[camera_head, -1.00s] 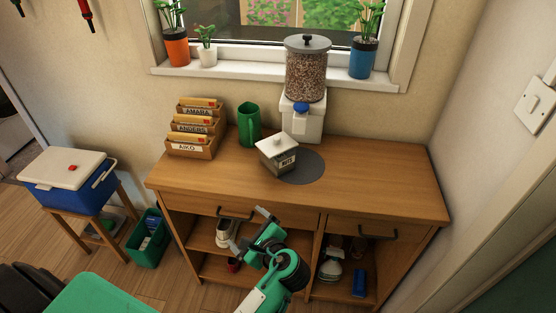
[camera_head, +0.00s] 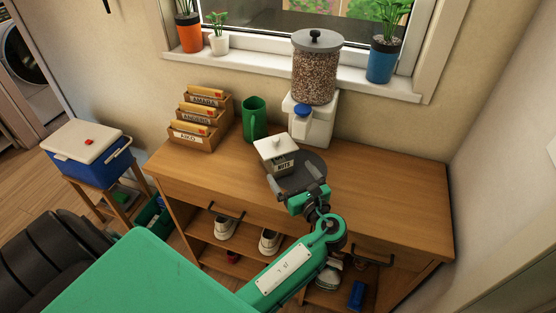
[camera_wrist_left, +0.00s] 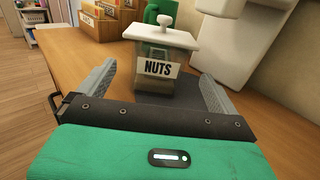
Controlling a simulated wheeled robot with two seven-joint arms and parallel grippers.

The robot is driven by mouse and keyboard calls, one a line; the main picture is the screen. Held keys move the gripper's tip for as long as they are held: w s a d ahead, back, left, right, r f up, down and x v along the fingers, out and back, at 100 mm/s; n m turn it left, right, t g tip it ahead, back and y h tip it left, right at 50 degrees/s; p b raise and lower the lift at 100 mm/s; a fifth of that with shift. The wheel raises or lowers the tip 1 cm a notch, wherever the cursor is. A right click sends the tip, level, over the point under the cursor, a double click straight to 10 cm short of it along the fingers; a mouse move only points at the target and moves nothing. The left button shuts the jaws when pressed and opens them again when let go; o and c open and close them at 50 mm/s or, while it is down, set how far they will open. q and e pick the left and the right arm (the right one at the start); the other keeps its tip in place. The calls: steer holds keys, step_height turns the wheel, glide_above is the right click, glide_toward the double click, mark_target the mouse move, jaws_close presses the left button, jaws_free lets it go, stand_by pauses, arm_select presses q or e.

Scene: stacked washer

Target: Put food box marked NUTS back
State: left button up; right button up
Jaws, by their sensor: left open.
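The NUTS box (camera_head: 275,157), a small clear-sided container with a white lid and knob, stands upright on the wooden cabinet top (camera_head: 390,187), at the edge of a dark round mat (camera_head: 315,162). In the left wrist view the NUTS box (camera_wrist_left: 160,62) stands ahead between my open fingers, its label facing me. My left gripper (camera_head: 300,189) is open and empty, just in front of the box, apart from it. My right gripper is not in view.
A grain dispenser (camera_head: 315,75) stands behind the mat. A blue cooler (camera_head: 88,152) sits on a stool. The cabinet top's right side is clear.

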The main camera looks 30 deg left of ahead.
mark_target(284, 162)
arm_select(q)
steer(key=x, duration=0.2)
steer(key=shift+w+a, duration=0.25)
steer(key=shift+w, duration=0.05)
steer(key=shift+w+a+r, duration=0.15)
steer(key=shift+a+r, duration=0.05)
steer(key=shift+a, duration=0.3)
steer(key=p+x, duration=0.1)
steer(key=x, duration=0.3)
steer(key=shift+a+r, duration=0.1)
steer(key=shift+a, duration=0.05)
steer(key=c, duration=1.4)
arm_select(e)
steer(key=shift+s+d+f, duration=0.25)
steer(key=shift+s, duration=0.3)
